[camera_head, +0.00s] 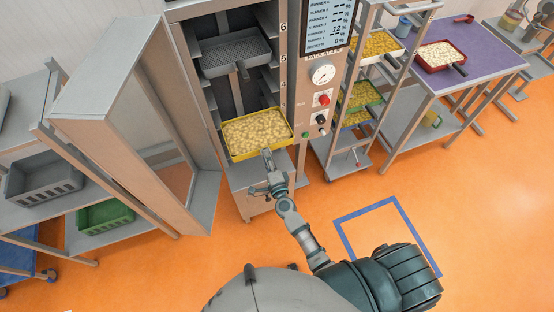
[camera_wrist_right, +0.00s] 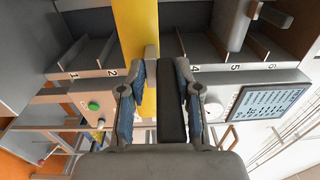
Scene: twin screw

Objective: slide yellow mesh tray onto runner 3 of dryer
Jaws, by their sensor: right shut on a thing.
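The yellow mesh tray (camera_head: 257,134), filled with pale pieces, is level at the mouth of the open dryer (camera_head: 298,75), below the label 4. In the right wrist view the tray (camera_wrist_right: 136,40) shows as a yellow band between labels 2 and 4, with label 3 hidden. How far its back edge is inside, and whether it touches the runner, I cannot tell. My right gripper (camera_head: 268,182) is shut on the tray's handle (camera_head: 267,160); the dark handle (camera_wrist_right: 171,105) lies between its fingers in the right wrist view. My left gripper is not in view.
A grey mesh tray (camera_head: 236,54) sits higher in the dryer, its handle sticking out. The dryer door (camera_head: 135,115) stands open at left. A rack with filled trays (camera_head: 360,95) and a purple-topped table (camera_head: 470,55) are at right. The floor in front is clear.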

